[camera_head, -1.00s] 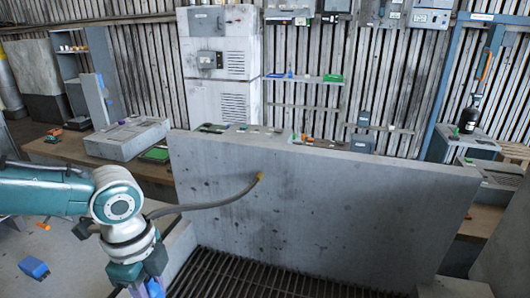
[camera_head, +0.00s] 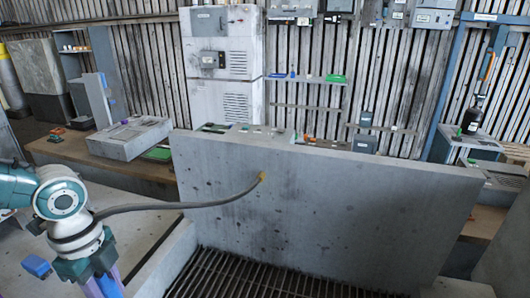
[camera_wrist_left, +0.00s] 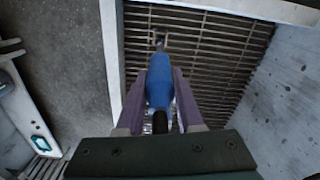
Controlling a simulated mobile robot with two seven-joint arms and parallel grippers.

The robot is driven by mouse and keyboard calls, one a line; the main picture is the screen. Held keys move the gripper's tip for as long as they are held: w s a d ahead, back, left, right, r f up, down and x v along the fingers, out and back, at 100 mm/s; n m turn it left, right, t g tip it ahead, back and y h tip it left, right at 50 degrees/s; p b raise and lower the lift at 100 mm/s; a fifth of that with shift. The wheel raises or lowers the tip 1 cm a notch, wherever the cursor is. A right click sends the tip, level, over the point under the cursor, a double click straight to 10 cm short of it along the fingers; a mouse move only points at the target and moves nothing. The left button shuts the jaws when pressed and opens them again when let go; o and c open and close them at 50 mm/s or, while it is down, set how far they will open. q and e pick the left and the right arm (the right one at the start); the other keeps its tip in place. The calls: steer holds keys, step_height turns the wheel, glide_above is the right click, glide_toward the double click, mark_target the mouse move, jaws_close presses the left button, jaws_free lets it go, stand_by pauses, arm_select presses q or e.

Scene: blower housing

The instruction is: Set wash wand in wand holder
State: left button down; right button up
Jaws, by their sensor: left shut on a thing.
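My left gripper (camera_wrist_left: 160,95) is shut on the blue wash wand (camera_wrist_left: 158,82), whose body lies between the two purple fingers, with a thin grey tip pointing away over the grating. In the head view my left gripper (camera_head: 103,287) is at the lower left, cut off by the bottom edge, and the wand is largely hidden there. A grey hose (camera_head: 185,206) runs from a yellow fitting on the concrete wall to behind my left wrist. I cannot identify the wand holder with certainty. My right gripper is not in view.
A floor grating (camera_head: 250,275) lies before the concrete wall (camera_head: 330,205), with a low pale kerb (camera_head: 165,255) at its left. A small blue object (camera_head: 37,266) lies on the floor left of my gripper. A workbench (camera_head: 60,148) stands behind.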

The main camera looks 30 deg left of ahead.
arm_select(q)
steer(key=shift+f, duration=0.15)
stand_by(0.5)
steer(key=shift+f+b, duration=2.3)
steer(key=shift+b, duration=0.05)
steer(key=shift+a, duration=0.1)
steer(key=shift+f+b, duration=1.4)
steer(key=shift+f, duration=0.1)
steer(key=shift+f+b, duration=1.05)
steer(key=shift+f, duration=0.25)
